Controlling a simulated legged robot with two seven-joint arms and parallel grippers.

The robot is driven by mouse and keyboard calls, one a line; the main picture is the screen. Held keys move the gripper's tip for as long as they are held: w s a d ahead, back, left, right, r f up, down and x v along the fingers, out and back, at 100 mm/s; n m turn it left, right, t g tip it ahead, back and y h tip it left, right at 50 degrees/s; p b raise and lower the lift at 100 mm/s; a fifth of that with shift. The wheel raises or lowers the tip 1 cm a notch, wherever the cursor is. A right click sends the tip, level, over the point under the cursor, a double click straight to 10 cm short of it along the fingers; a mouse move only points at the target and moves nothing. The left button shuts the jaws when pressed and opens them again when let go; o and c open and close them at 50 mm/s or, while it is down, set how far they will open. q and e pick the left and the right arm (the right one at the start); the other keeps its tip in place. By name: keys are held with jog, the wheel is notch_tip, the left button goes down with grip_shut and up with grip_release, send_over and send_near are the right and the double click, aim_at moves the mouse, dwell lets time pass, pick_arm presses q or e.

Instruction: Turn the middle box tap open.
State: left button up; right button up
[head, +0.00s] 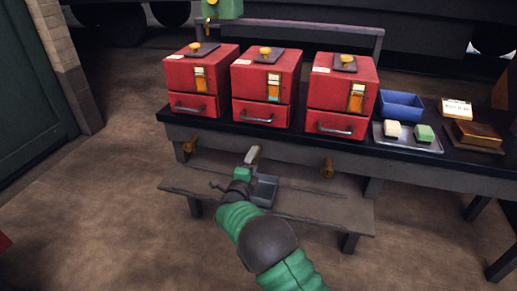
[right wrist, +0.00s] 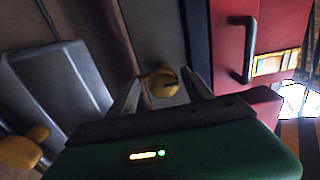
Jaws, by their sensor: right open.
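Brass taps show below the bench top under the left box (head: 190,145) and right box (head: 327,168). My right gripper (head: 254,155) is below the middle box and hides its tap in the head view. In the right wrist view, a brass tap (right wrist: 163,82) sits between the open fingertips of the right gripper (right wrist: 163,88); I cannot tell whether they touch it. My left gripper is not in view.
A grey tray (head: 264,190) lies on the low shelf (head: 315,203) under my right gripper. A blue bin (head: 400,105) and a metal tray (head: 408,145) with two small blocks are right on the bench. Another brass tap (right wrist: 22,150) shows lower left in the wrist view.

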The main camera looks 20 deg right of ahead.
jog(key=shift+w+d, duration=0.2)
jog(key=shift+w, duration=0.1)
jog(key=shift+r, duration=0.15)
jog(key=shift+a+r, duration=0.15)
jog(key=shift+a, duration=0.25)
jog(key=shift+c, duration=1.5)
jog(key=shift+d, duration=0.3)
jog(key=c, duration=0.7)
jog(key=shift+s, duration=0.1)
grip_shut()
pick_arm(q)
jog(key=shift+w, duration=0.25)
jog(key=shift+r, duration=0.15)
